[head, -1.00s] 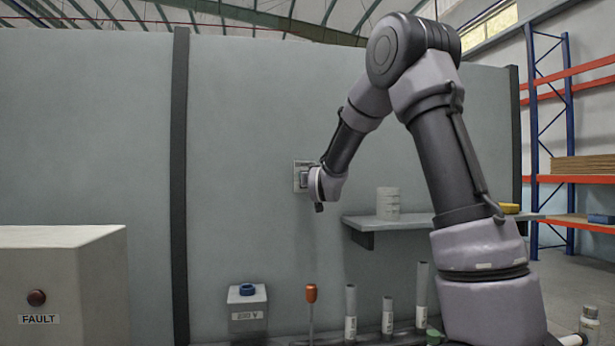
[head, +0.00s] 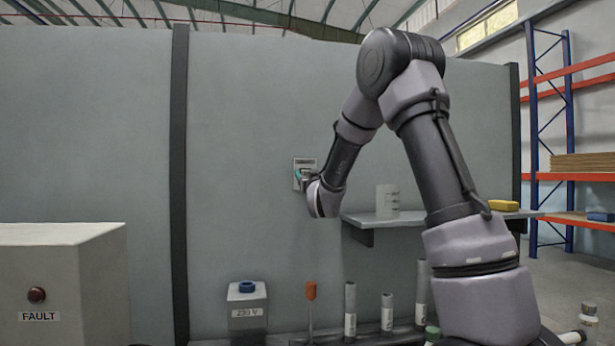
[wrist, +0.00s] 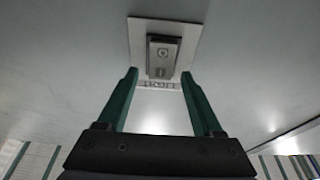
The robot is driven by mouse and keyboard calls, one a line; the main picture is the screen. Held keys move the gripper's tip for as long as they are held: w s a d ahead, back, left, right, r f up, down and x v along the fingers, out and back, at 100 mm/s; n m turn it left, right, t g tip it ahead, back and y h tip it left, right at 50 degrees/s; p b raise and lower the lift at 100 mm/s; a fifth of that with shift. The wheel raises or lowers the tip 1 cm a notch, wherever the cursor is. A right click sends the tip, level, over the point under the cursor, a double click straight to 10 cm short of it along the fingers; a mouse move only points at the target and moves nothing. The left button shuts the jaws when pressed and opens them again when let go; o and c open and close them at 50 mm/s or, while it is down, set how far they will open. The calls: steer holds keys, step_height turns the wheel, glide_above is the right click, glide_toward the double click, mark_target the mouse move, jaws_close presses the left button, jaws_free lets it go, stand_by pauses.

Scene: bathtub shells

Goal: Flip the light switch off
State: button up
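The light switch (head: 298,164) is a pale plate on the grey wall panel, partly hidden behind my gripper in the head view. In the wrist view the switch plate (wrist: 138,36) lies straight ahead, with a grey rocker (wrist: 163,57) in its middle and a small label by the edge nearest my gripper. My gripper (wrist: 159,75) is open and empty. Its two green fingers point at the plate, one to each side of the rocker's line. In the head view my gripper (head: 301,176) is right in front of the plate; I cannot tell whether it touches.
A shelf (head: 365,220) with a white container (head: 387,198) and a yellow item (head: 503,206) is right of the switch. A FAULT box (head: 75,270) is at left. The wall around the switch is clear.

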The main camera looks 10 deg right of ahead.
steer(key=shift+s, duration=0.1)
steer(key=v, duration=1)
steer(key=shift+s, duration=0.3)
steer(key=shift+f, duration=0.1)
steer(key=s+d+f+m+g, duration=0.1)
steer(key=s+g, duration=0.3)
steer(key=s, duration=0.7)
steer(key=s+d+f+m+g+y, duration=0.1)
steer(key=s+f+g, duration=0.2)
steer(key=s, duration=0.8)
steer(key=s+d+f+m+g+y, duration=0.1)
steer(key=s+f+m+g, duration=0.1)
steer(key=s+g, duration=0.5)
steer(key=s, duration=0.4)
steer(key=shift+d, duration=0.4)
